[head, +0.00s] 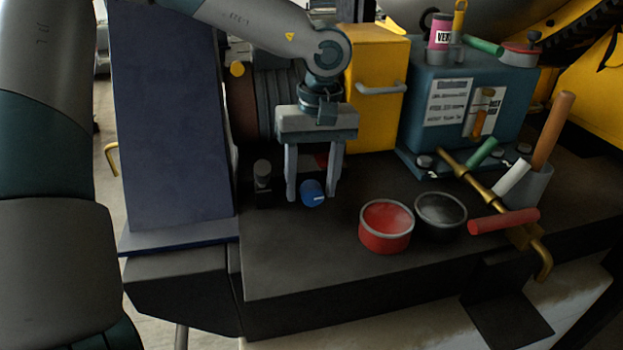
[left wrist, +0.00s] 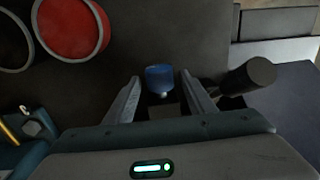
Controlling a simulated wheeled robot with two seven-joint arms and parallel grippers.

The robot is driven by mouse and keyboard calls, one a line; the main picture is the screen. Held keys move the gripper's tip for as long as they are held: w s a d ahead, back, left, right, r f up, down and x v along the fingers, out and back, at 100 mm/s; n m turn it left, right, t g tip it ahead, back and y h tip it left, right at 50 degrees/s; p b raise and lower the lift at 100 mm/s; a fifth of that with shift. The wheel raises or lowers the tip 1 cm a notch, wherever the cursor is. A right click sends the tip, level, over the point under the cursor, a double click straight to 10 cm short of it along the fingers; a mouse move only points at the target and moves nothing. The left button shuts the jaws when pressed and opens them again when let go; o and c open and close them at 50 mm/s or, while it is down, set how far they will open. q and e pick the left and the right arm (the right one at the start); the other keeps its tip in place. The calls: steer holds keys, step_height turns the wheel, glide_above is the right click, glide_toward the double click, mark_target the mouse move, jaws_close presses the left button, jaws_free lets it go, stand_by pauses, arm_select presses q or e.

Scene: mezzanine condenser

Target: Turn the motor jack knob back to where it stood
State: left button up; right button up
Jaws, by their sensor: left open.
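The blue motor jack knob (head: 313,193) sits low on the dark bench, with a pale mark on its face. In the left wrist view the knob (left wrist: 159,76) shows between the fingertips. My left gripper (head: 312,199) is open and points down, one finger on each side of the knob. The fingers (left wrist: 160,80) look apart from the knob in the left wrist view, with a gap on both sides. What the knob is mounted on is mostly hidden by the gripper. My right gripper is not in view.
A dark upright cylinder (head: 262,175) stands close left of the gripper. A red bowl (head: 386,240) and a black bowl (head: 440,230) stand to the right. Behind are a yellow box (head: 376,90) and a blue-green box (head: 450,110). The front bench (head: 300,265) is clear.

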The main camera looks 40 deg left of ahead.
arm_select(q)
steer(key=shift+f, duration=0.1)
steer(key=shift+c, duration=0.4)
steer(key=c, duration=0.9)
steer(key=shift+c, duration=0.2)
steer(key=shift+w+d+f+g+y+b, duration=0.1)
steer(key=shift+g+y+b, duration=0.4)
steer(key=shift+g, duration=0.15)
steer(key=shift+w+d+f+g+y+b, duration=0.1)
steer(key=shift+g+y+b, duration=0.4)
steer(key=shift+g, duration=0.15)
steer(key=shift+w+g+y+b, duration=0.1)
steer(key=shift+g+y+b, duration=0.4)
steer(key=shift+g+y, duration=0.35)
steer(key=shift+d+g+y, duration=0.1)
steer(key=shift+g+y, duration=0.25)
steer(key=shift+g, duration=0.2)
